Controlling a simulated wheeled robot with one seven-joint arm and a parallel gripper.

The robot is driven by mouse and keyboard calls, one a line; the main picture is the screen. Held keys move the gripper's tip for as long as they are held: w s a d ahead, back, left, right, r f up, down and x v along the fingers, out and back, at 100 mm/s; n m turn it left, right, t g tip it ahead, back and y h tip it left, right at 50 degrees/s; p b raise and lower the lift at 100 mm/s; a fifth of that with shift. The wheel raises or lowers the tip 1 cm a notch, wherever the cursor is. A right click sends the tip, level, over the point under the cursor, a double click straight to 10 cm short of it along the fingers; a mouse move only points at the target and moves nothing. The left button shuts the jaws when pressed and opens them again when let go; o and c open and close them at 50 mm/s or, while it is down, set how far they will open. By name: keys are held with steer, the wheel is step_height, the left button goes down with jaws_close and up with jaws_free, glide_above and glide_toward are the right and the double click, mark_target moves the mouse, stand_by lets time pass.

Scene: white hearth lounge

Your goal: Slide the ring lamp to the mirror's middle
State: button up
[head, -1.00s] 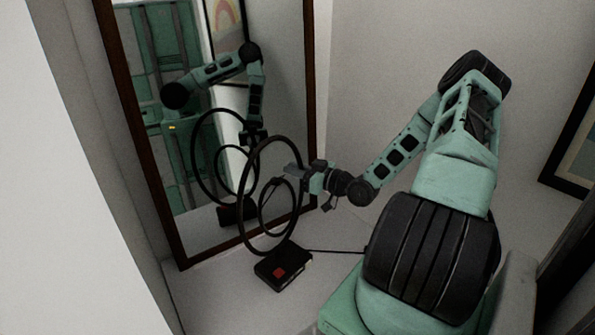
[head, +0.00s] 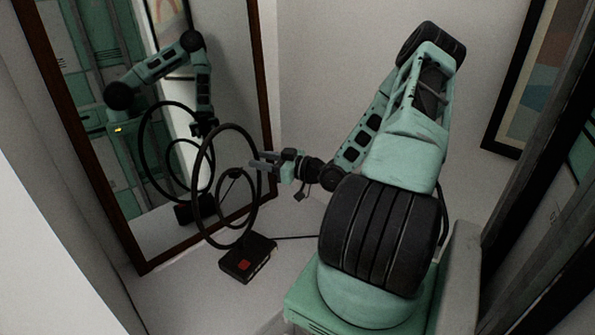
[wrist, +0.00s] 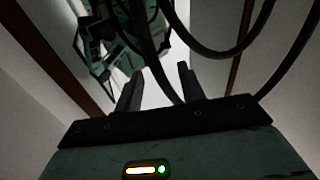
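The ring lamp has a large dark outer ring (head: 194,180), a smaller inner ring, and a black base (head: 236,266) with a red square. It stands upright on the floor in front of the mirror (head: 150,225), by the right part of its lower edge. My gripper (head: 256,162) is at the right side of the outer ring, partway up. In the head view its fingertips overlap the ring's edge; I cannot tell if they touch.
The mirror's dark wooden frame (head: 268,100) leans by the left wall and reflects the lamp and my arm. A cord (head: 298,237) runs right from the lamp base. Pale floor (head: 175,295) left of the base is clear. A framed picture (head: 520,90) is at the right.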

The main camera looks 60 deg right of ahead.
steer(key=s+d+b, duration=0.2)
steer(key=s+b, duration=0.1)
steer(key=s, duration=1)
steer(key=shift+d+b, duration=0.15)
steer(key=shift+b, duration=0.25)
